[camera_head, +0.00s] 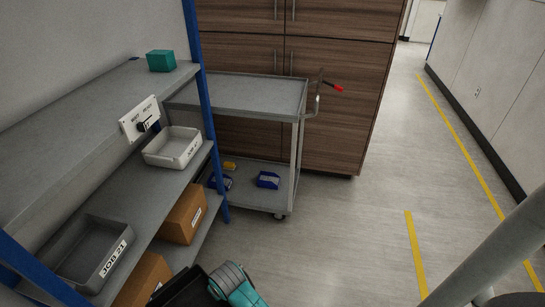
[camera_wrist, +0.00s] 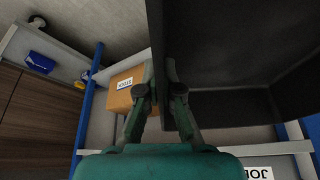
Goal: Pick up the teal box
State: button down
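The teal box (camera_head: 161,60) sits on the top shelf of the rack at the upper left in the head view, near the shelf's far end. My gripper (camera_wrist: 162,72) shows in the wrist view, with its fingers on either side of the wall of a black bin (camera_wrist: 225,45); it appears shut on that wall. The black bin also shows at the bottom of the head view (camera_head: 182,287), beside my teal wrist, well below and in front of the teal box. The teal box does not show in the wrist view. The fingertips are partly hidden.
The rack (camera_head: 95,115) holds a switch panel (camera_head: 139,118), a white bin (camera_head: 173,147), a grey bin (camera_head: 93,252) and cardboard boxes (camera_head: 185,213). A grey cart (camera_head: 255,95) carrying small blue bins (camera_head: 268,180) stands behind, before wooden cabinets.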

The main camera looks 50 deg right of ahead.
aim_at(158, 60)
jog(key=i+j+z, duration=0.2)
jog(key=z, duration=0.25)
jog(key=i+j+z, duration=0.15)
jog(key=j+z, duration=0.3)
